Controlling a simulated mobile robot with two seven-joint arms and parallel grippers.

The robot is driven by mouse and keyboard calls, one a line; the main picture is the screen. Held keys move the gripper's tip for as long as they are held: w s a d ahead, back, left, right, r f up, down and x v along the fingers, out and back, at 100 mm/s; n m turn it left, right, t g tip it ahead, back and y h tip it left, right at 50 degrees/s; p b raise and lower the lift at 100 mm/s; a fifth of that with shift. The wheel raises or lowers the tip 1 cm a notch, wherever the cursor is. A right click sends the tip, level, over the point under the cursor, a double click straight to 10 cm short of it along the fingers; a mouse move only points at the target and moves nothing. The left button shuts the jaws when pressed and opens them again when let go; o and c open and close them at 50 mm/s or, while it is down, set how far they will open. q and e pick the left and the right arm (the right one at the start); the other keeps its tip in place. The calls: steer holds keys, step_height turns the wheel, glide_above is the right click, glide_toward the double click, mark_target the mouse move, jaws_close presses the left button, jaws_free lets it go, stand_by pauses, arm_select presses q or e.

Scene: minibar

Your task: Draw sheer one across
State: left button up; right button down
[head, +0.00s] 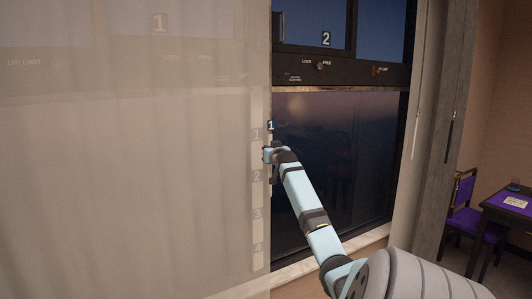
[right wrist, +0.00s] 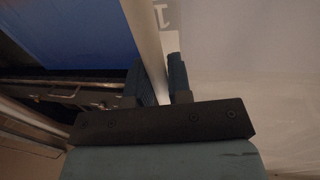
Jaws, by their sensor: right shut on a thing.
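Sheer one (head: 130,180) is a pale translucent curtain covering the left half of the head view. Its right edge has a pale strip marked 1 to 4 (head: 257,195) and a small dark tag 1 (head: 270,126). My right gripper (head: 267,154) is at this edge, just below the tag. In the right wrist view my right gripper (right wrist: 160,82) has a finger on each side of the sheer's pale edge bar (right wrist: 148,45) and is shut on it. The sheer's cloth (right wrist: 240,70) spreads to the right there. My left gripper is not in view.
A window (head: 330,150) with a dark lower pane is bare right of the sheer, with a panel marked 2 (head: 326,38) above. A grey curtain (head: 436,130) hangs at its right. A purple chair (head: 463,205) and table (head: 510,203) stand far right.

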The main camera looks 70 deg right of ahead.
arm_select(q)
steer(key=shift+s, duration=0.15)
arm_select(e)
steer(key=shift+s+d, duration=0.3)
steer(key=shift+d, duration=0.1)
steer(key=shift+r, duration=0.1)
steer(key=c, duration=1.3)
jaws_free()
steer(key=shift+o, duration=1.2)
steer(key=shift+s+d, duration=0.1)
steer(key=shift+d, duration=0.05)
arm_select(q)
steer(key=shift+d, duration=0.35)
arm_select(e)
steer(key=shift+d, duration=0.1)
arm_select(q)
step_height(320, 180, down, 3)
steer(key=b, duration=0.3)
arm_select(e)
steer(key=v, duration=1.4)
